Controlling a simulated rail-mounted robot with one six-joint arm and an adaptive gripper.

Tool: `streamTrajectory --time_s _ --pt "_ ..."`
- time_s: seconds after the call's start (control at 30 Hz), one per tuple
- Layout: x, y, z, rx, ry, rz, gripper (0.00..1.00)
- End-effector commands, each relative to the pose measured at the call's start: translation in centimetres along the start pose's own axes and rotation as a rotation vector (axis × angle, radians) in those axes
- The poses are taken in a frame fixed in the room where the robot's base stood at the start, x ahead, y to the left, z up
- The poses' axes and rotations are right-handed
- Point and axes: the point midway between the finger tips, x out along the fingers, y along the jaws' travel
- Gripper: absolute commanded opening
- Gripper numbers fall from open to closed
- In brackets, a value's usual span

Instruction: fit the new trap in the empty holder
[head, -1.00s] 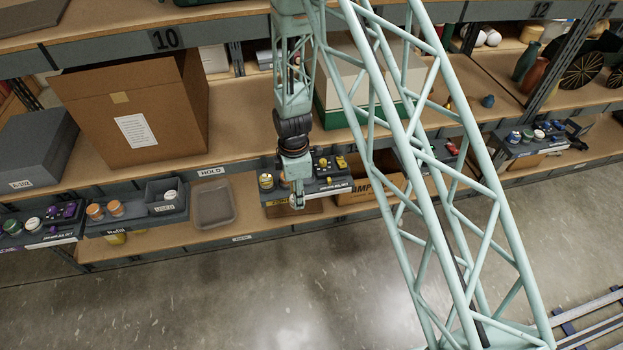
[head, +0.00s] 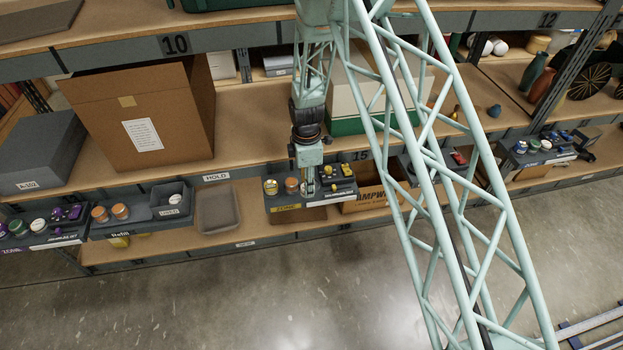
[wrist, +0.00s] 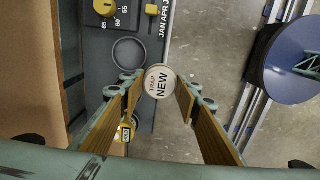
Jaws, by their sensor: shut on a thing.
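The new trap (wrist: 159,81), a round pale disc lettered "TRAP NEW", is held between the fingertips of my gripper (wrist: 158,90) in the wrist view. The empty holder (wrist: 128,53), a dark round ring, lies just up and left of the trap on the grey station (wrist: 97,40). The trap appears over the station's edge, apart from the ring in the picture; its height above cannot be told. In the head view my gripper (head: 310,187) points down at the station (head: 318,201), right of two jars. The trap is not clear there.
A yellow jar (head: 270,187) and an orange-topped jar (head: 291,185) stand left of my gripper. Yellow dials (head: 347,170) sit to its right. A grey tray (head: 218,208) lies farther left. Open floor (head: 270,300) lies in front of the shelf.

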Motion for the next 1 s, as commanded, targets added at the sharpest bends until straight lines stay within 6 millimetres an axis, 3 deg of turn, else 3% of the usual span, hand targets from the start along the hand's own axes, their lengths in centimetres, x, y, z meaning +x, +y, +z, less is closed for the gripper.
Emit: streamTrajectory --time_s 0.2,0.4,1.0 --pt "0.4 3.3 1.5 0.0 0.0 0.002 0.21" --pt "0.6 5.2 2.3 0.0 0.0 0.001 0.21" --pt "0.6 6.3 2.8 0.0 0.0 0.001 0.21"
